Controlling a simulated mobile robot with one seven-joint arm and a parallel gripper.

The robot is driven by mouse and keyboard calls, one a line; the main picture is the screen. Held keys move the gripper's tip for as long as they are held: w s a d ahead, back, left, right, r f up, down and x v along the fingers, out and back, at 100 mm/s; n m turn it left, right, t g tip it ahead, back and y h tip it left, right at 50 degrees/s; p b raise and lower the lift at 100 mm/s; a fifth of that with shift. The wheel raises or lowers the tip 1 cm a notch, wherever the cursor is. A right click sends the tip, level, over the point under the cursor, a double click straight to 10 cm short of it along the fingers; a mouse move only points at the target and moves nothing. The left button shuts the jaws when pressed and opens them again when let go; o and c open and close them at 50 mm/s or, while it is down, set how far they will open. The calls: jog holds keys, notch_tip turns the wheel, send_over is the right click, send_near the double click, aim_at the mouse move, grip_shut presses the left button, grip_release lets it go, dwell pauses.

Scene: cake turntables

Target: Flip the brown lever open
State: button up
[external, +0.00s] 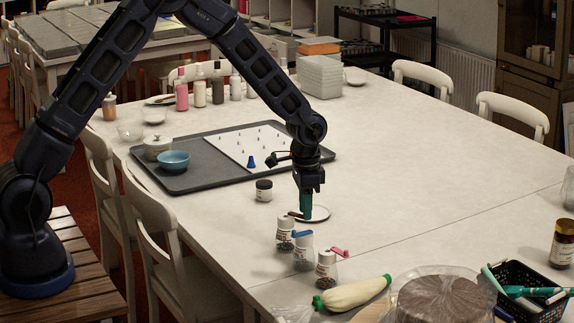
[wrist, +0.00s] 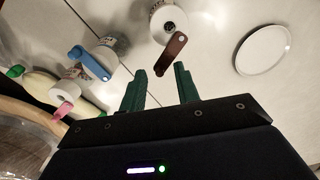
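The brown lever (wrist: 171,54) sticks out from the top of a white-capped spice jar (wrist: 178,21); in the wrist view its free end points down toward my fingers. In the external view the brown lever (external: 295,215) shows small beside my fingers, above its jar (external: 285,236). My gripper (wrist: 160,88) has two green fingers, spread apart with nothing between them. The lever's end lies just beyond the fingertips in the wrist view; I cannot tell whether they touch. In the external view my gripper (external: 306,214) points down, just right of the brown-levered jar.
A jar with a blue lever (external: 302,234) and one with a pink lever (external: 340,252) stand close by, toward the front. A grey tray (external: 185,183) is behind. The table's right side is mostly clear.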

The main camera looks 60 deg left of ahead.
jog(key=shift+r, duration=0.1)
notch_tip(320, 180, up, 11)
jog(key=shift+f, duration=0.2)
dwell(0.4)
jog(key=s+a+r+n+t, duration=0.2)
jog(key=s+r, duration=1.9)
jog(key=s+a+r+n+t, duration=0.1)
jog(key=s+r+n+t, duration=0.1)
jog(key=s, duration=2.3)
jog(key=shift+s+r+t, duration=0.3)
jog(key=shift+s, duration=0.05)
